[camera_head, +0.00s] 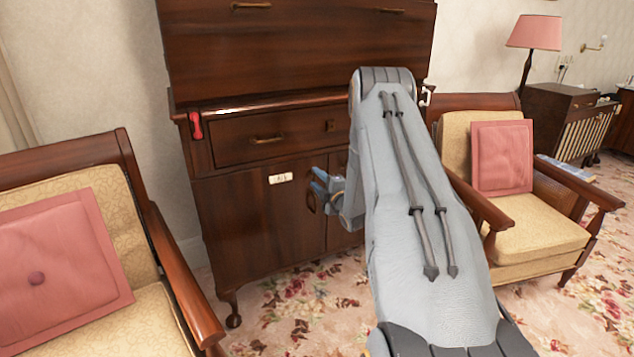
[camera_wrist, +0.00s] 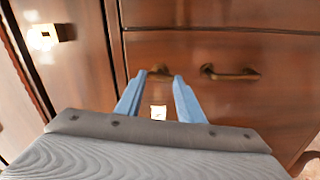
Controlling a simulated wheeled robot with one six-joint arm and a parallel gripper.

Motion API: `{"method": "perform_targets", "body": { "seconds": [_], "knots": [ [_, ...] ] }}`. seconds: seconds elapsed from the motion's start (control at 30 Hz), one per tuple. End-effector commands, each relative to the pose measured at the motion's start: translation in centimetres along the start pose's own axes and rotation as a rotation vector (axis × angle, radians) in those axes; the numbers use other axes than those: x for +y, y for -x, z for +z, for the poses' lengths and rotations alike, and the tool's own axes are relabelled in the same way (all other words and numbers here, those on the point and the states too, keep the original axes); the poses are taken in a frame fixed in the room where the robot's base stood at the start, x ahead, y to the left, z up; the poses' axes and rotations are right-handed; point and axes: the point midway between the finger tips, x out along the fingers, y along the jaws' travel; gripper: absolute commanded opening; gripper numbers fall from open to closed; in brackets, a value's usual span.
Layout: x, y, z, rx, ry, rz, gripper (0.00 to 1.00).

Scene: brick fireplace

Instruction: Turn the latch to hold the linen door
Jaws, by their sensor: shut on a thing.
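The linen door (camera_head: 255,222) is the left lower door of the dark wood cabinet. It carries a small white label (camera_head: 281,178) and looks closed and flush. My gripper (camera_head: 320,187) is at the door's upper right edge, with its blue fingers near the seam. In the wrist view, a small brass piece that looks like the latch (camera_wrist: 158,73) sits between my fingertips (camera_wrist: 156,78), and my gripper is shut on it. The fingers hide it in the head view, so its exact angle is unclear. The brass door handle (camera_wrist: 230,73) is beside it, apart from the fingers.
A drawer (camera_head: 265,135) with a brass pull lies above the doors. A red fitting (camera_head: 195,125) is at the cabinet's left edge. An armchair (camera_head: 110,230) stands at the left, another (camera_head: 530,235) at the right. Flowered carpet (camera_head: 300,310) is open in front.

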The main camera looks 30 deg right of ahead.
Motion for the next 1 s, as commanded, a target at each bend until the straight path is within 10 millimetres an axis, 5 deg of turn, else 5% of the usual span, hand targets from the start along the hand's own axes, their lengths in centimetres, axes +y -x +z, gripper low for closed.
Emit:
{"method": "perform_targets", "body": {
  "seconds": [0.9,0.93,1.0],
  "knots": [
    [-0.11,0.01,-0.01,0.0,0.173,-0.001,0.12],
    [-0.11,0.01,-0.01,0.0,0.173,-0.001,0.39],
    [-0.11,0.01,-0.01,0.0,0.173,-0.001,0.51]
  ]
}}
